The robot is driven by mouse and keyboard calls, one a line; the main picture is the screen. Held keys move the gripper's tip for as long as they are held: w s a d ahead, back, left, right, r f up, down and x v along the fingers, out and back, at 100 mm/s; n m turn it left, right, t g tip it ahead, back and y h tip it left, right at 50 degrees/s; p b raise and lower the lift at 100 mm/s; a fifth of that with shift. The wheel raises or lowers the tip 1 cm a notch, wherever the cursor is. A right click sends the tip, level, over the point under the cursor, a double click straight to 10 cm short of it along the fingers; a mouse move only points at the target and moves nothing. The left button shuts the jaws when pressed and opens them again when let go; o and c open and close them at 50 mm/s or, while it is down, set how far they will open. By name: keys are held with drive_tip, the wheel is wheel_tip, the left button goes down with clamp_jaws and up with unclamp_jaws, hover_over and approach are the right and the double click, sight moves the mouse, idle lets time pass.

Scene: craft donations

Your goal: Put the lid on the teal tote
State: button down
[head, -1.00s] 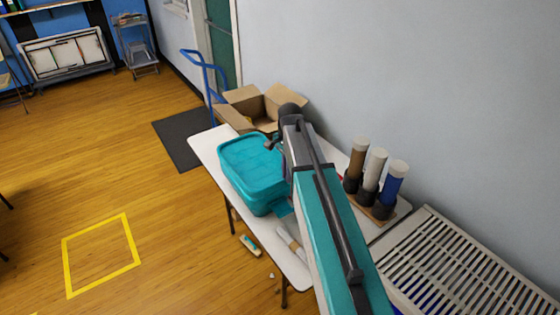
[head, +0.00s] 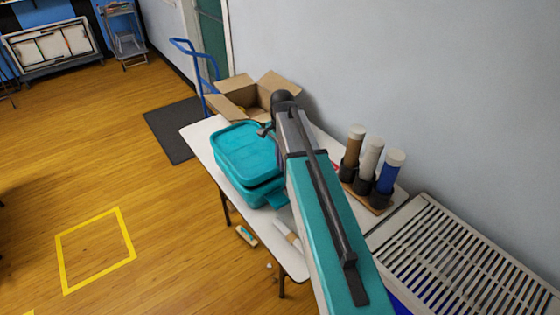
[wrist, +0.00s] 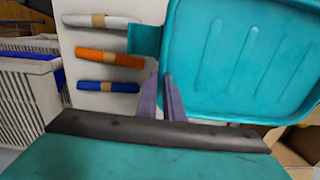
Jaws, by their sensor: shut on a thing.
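The teal tote (head: 262,194) stands on the white table in the head view. Its teal lid (head: 245,152) is above it, covering most of the opening, with a dark line between lid and tote at the near side. I cannot tell whether they touch. In the wrist view, the ridged lid (wrist: 235,60) fills the upper right, and a teal tab (wrist: 145,40) sticks out beyond its left edge. My gripper (wrist: 161,80) is shut on the lid's edge. It also shows in the head view (head: 268,133), where my arm hides part of the lid's right side.
White, orange (wrist: 110,59) and blue rolls lie beside the tote. A slatted white rack (head: 440,260) stands nearby.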

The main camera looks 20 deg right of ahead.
drive_tip(key=shift+f+b, duration=1.15)
drive_tip(key=shift+f, duration=1.4)
drive_tip(key=c, duration=1.8)
unclamp_jaws()
drive_tip(key=shift+r, duration=0.2)
drive_tip(key=shift+s+r+b, duration=0.15)
drive_tip(key=shift+r+b, duration=1.65)
drive_tip(key=shift+r, duration=4.9)
